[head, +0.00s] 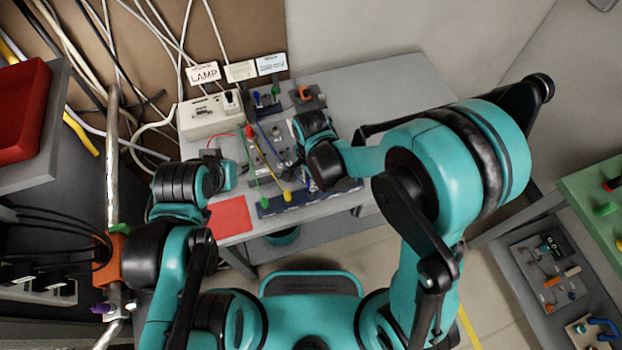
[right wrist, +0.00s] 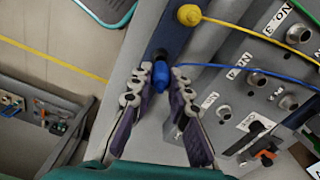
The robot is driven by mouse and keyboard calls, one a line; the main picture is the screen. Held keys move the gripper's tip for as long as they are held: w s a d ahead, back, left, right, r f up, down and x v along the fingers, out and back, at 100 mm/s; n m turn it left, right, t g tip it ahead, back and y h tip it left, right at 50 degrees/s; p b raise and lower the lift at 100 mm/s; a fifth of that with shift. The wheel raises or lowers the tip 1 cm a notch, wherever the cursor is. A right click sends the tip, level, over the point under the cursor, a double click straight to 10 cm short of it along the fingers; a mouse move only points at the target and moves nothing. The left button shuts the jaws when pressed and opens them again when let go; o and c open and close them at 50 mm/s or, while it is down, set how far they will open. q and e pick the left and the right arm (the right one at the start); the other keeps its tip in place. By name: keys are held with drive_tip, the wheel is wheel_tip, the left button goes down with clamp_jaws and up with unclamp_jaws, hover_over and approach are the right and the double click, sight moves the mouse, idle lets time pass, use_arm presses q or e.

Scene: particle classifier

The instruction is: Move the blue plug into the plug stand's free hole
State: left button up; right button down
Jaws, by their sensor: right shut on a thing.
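My right gripper (right wrist: 160,82) is shut on the blue plug (right wrist: 159,76) in the right wrist view, one finger on each side of it. A blue cable runs from the plug to the right. The dark blue plug stand (right wrist: 177,36) lies right behind the plug; I cannot tell whether the plug touches it. A yellow plug (right wrist: 189,14) sits in the stand. In the head view the stand (head: 338,187) lies along the table's front edge, with a green plug (head: 266,204) at its left end. My right gripper (head: 312,184) is small there. My left gripper (head: 229,174) is left of the panel, its fingers unclear.
A grey socket panel (right wrist: 240,80) with several metal sockets and number labels is beside the stand. A red plug (head: 249,131) is farther back. A red mat (head: 230,217) lies at the table's front left. A white box (head: 208,116) stands at the back left.

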drive_tip(key=shift+f+b, duration=1.45)
drive_tip(key=shift+b, duration=0.1)
drive_tip(key=c, duration=1.3)
unclamp_jaws()
drive_tip(key=shift+c, duration=0.2)
drive_tip(key=shift+r, duration=0.1)
wheel_tip(320, 180, up, 12)
drive_tip(key=shift+f, duration=0.1)
drive_tip(key=s+d+r+n+t, duration=0.2)
drive_tip(key=d+n, duration=0.3)
drive_tip(key=d, duration=0.4)
drive_tip(key=s+d+r+n+t, duration=0.3)
drive_tip(key=d+n+t, duration=0.2)
drive_tip(key=d, duration=0.3)
drive_tip(key=shift+s+d+n, duration=0.15)
drive_tip(key=shift+d+n, duration=0.2)
drive_tip(key=shift+n, duration=0.35)
